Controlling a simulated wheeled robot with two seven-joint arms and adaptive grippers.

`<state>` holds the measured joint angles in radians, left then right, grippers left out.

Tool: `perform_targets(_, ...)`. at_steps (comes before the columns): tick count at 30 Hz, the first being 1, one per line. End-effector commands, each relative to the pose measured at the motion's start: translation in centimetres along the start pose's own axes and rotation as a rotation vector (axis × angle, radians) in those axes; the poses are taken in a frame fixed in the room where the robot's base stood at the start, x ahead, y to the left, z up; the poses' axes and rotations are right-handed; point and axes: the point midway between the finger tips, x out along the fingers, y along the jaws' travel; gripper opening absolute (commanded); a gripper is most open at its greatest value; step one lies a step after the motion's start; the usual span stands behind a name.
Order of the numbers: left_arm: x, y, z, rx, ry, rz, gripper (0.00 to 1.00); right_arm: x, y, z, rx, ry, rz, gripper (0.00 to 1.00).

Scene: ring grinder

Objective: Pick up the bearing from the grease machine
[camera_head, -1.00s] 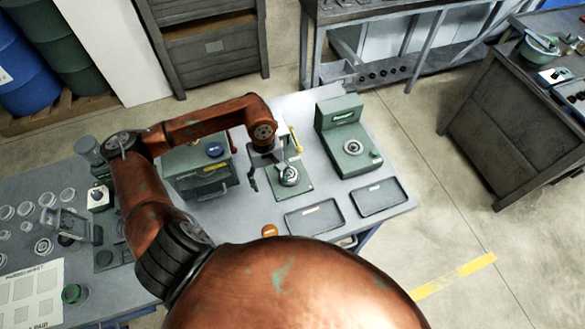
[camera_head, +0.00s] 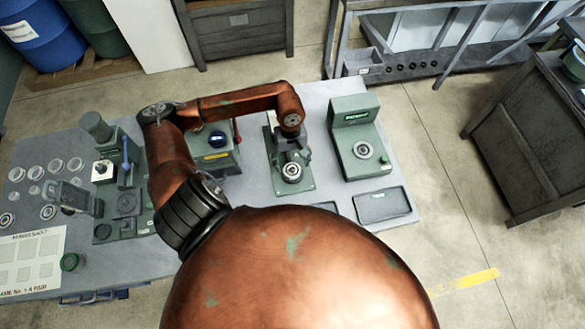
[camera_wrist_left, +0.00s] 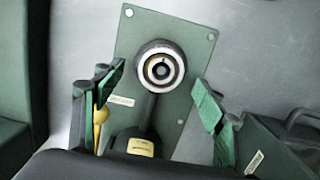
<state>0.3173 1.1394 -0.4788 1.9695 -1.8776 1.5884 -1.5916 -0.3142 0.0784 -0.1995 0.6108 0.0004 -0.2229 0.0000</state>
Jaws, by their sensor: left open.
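The bearing (camera_head: 292,172) is a round metal ring on the green base plate (camera_head: 277,186) of a small machine in the middle of the bench. This looks like the grease machine. In the left wrist view, the bearing (camera_wrist_left: 161,68) sits upright-facing on a dark round seat on the green plate (camera_wrist_left: 185,40). My left gripper (camera_head: 292,156) is above the machine, just behind the bearing in the head view. In the wrist view, the open green fingers of the left gripper (camera_wrist_left: 158,77) stand on both sides of the bearing, apart from it. My right gripper is not in view.
A green machine with an upright panel (camera_head: 355,115) and a round ring seat stands to the right, with a dark tray (camera_head: 382,205) in front. A green box (camera_head: 213,155) stands left. Several round parts lie at the bench's far left.

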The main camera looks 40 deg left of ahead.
Motion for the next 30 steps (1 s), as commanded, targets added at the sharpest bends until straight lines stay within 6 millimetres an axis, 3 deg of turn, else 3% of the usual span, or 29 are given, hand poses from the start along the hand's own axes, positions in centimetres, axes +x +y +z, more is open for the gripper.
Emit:
perform_targets(6,2.4,-0.1,0.1,0.000,-0.001,0.000,0.65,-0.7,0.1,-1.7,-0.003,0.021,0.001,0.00)
perform_targets(14,2.6,-0.1,0.0,0.000,0.001,0.000,0.64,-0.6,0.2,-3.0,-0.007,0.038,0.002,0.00)
perform_targets(30,2.5,-0.1,0.0,0.000,0.001,0.000,0.27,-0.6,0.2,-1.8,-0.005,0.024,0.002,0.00)
